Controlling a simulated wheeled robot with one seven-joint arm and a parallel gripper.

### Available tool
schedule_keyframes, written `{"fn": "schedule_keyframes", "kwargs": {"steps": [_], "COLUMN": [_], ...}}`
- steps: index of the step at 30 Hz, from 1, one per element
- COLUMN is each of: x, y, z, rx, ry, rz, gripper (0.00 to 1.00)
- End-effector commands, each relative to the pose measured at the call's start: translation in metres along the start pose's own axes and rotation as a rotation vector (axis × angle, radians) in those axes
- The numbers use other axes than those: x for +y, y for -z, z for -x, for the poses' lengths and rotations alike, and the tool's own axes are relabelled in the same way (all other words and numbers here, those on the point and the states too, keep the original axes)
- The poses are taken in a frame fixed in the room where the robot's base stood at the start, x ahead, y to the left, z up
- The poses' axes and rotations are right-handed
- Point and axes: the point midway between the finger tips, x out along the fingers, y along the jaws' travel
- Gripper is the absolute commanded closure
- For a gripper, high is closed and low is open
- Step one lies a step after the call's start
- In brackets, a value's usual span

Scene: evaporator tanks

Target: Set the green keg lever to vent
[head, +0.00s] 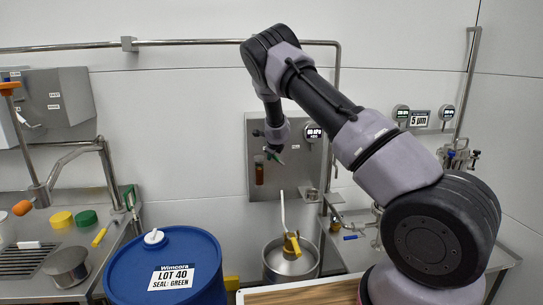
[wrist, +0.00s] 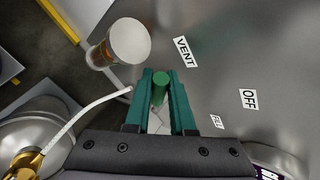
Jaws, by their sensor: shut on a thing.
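The green lever (wrist: 159,88) shows as a round green handle between my gripper's fingers in the wrist view. My gripper (wrist: 161,84) has teal fingers and is shut on the lever. The labels VENT (wrist: 185,52), OFF (wrist: 248,98) and FILL (wrist: 217,121) are on the steel panel. The handle shows closest to VENT in the picture, but its pivot is hidden, so I cannot tell its exact setting. In the head view my gripper (head: 272,153) is small and dark at the wall panel (head: 282,185), and my wrist partly covers it.
A steel keg (head: 291,264) with a brass fitting and a pale hose stands below the panel. A sight tube with orange liquid (head: 260,174) is beside my gripper. A blue drum (head: 130,270) marked LOT 40 stands front left. A gauge (head: 314,132) is at the panel's upper right.

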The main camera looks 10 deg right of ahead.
Motion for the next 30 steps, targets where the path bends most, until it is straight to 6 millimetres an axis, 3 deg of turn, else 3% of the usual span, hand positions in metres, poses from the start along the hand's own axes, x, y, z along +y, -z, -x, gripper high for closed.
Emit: {"fn": "schedule_keyframes", "kwargs": {"steps": [5,6,7,19,30], "x": [0.002,0.003,0.003,0.002,0.002], "y": [0.002,0.002,0.002,0.000,-0.001], "z": [-0.001,-0.001,-0.001,0.007,0.077], "rx": [0.004,0.004,0.004,0.001,0.000], "ry": [-0.003,-0.003,-0.003,-0.002,-0.003], "rz": [0.002,0.002,0.002,0.001,0.000], "gripper": [1.00,0.70,0.66,0.66,0.66]}}
